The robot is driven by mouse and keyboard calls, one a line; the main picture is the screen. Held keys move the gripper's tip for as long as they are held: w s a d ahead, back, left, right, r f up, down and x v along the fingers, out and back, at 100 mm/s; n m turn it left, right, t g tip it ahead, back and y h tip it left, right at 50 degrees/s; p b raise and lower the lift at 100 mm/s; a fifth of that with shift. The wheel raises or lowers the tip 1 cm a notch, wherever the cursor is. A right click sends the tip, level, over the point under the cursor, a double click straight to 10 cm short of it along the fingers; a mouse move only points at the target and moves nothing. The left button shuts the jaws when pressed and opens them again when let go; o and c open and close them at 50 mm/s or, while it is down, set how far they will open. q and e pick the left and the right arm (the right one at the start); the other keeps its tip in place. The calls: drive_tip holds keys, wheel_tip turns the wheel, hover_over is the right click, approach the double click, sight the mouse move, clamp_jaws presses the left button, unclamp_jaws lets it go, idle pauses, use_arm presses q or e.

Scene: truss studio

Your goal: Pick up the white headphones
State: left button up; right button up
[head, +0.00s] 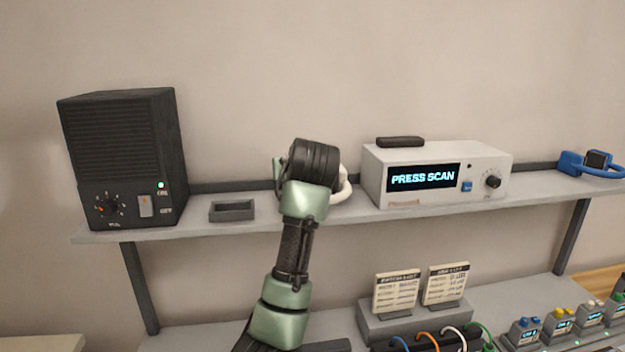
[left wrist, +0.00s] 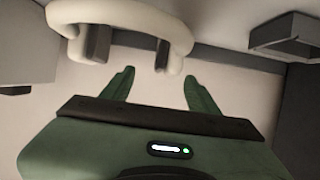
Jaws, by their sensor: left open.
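The white headphones (head: 345,186) lie on the shelf, mostly hidden behind my left arm in the head view. In the left wrist view the headphones (left wrist: 178,30) show a thick white band and dark ear pads near the top edge. My left gripper (left wrist: 158,76) is open and empty, with its two green fingers pointing towards the headphones. One dark pad appears in line with the gap between the fingers; I cannot tell how far away it is. In the head view the fingertips are hidden behind my wrist. My right gripper is not in view.
The grey shelf (head: 270,212) also holds a black speaker box (head: 125,155), a small dark tray (head: 232,210), a white scanner box (head: 435,175) and blue headphones (head: 590,163). Two sign cards (head: 396,292) stand on the bench below. A wall closes off the back.

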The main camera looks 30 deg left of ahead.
use_arm(q)
drive_tip(key=shift+w+a, duration=0.2)
drive_tip(key=shift+w, duration=0.05)
drive_tip(key=p+x, duration=0.1)
drive_tip(key=x, duration=0.1)
drive_tip(key=p+x, duration=0.1)
drive_tip(key=x, duration=0.1)
drive_tip(key=p+x, duration=0.2)
drive_tip(key=shift+s+a+f, duration=0.15)
drive_tip(key=shift+a, duration=0.35)
drive_tip(key=shift+w+a+f, duration=0.2)
drive_tip(key=shift+w+f, duration=0.05)
drive_tip(key=shift+f, duration=0.05)
drive_tip(key=shift+c, duration=0.7)
drive_tip(key=c, duration=1)
drive_tip(key=shift+r, duration=0.1)
clamp_jaws()
